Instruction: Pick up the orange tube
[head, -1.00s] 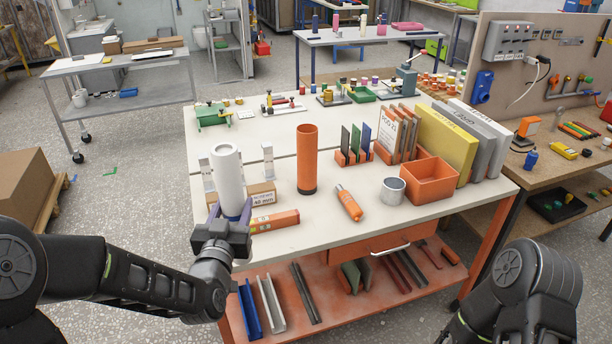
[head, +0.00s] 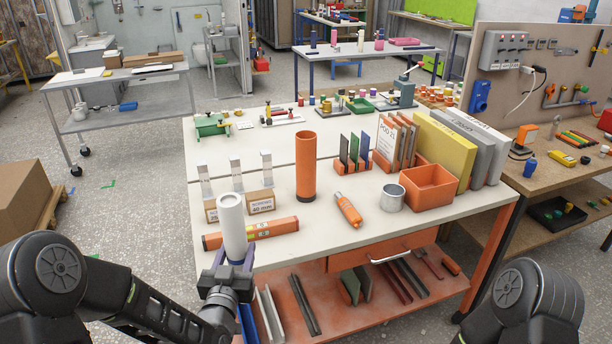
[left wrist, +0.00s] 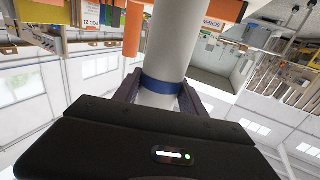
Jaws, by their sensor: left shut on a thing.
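The orange tube (head: 306,168) stands upright on the white table, with a dark band at its base. An orange upright shape that looks like it also shows in the left wrist view (left wrist: 133,30). My left gripper (head: 235,262) is shut on a white tube (head: 232,222) and holds it roughly upright at the table's front left edge. In the left wrist view the fingers (left wrist: 160,92) close around the white tube (left wrist: 172,45) at its blue band. The orange tube is to the right of and behind this gripper, apart from it. My right gripper is out of view.
An orange level (head: 275,229) lies behind the white tube. An orange marker-like tool (head: 348,210), a metal cup (head: 390,198) and an orange bin (head: 430,187) are right of the orange tube. Small labelled boxes (head: 261,203) with clear uprights stand to its left.

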